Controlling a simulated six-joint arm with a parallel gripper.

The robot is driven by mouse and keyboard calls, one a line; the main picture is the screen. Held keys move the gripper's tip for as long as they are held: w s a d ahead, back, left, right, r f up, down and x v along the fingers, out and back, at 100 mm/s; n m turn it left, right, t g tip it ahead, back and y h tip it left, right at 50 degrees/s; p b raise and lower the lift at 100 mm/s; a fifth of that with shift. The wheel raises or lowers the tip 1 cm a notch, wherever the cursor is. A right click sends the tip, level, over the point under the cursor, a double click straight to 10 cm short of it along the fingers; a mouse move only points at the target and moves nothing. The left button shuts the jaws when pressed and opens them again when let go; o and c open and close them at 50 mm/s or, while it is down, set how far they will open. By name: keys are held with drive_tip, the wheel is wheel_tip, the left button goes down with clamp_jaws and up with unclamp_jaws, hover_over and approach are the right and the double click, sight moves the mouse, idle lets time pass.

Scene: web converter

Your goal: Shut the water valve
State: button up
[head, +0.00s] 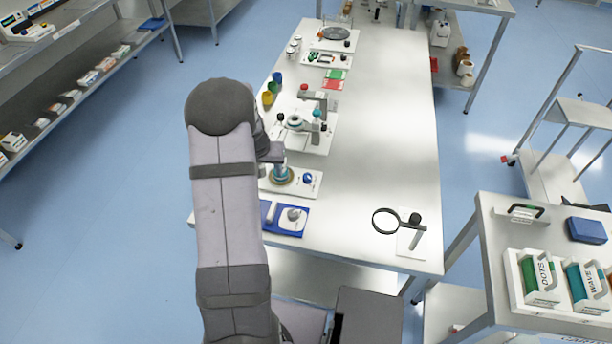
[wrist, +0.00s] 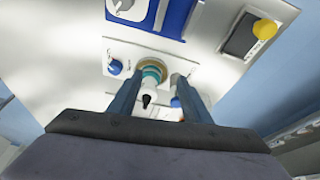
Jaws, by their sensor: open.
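A white plate (head: 302,190) lies on the table in front of my arm. It carries a blue knob (head: 308,178), which may be the water valve, and a brass-ringed base with a teal part (head: 282,174). In the wrist view the blue knob (wrist: 115,67) is left of my fingers, and the teal and brass part (wrist: 152,72) shows between them. My gripper (wrist: 157,82) is open, with nothing visibly held. In the head view my arm partly hides the plate's left side. I cannot tell the knob's setting.
A blue mat (head: 271,225) with white parts lies in front of the plate. A fixture on a white board (head: 318,140) stands behind it. A magnifier (head: 386,220) stands at the table's front right. The right half of the table (head: 385,120) is mostly clear.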

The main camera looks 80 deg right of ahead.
sight(307, 176)
drive_tip(key=s+d+f+m, duration=0.3)
drive_tip(key=s+d, duration=0.3)
drive_tip(key=s, duration=0.4)
drive_tip(key=shift+g+h, duration=0.3)
drive_tip(key=shift+h, duration=0.1)
drive_tip(key=shift+p+x, duration=1.35)
drive_tip(key=shift+x, duration=2.1)
drive_tip(key=shift+w+a+f, duration=0.1)
drive_tip(key=shift+a, duration=0.1)
drive_tip(key=shift+c, duration=0.5)
drive_tip(key=c, duration=0.9)
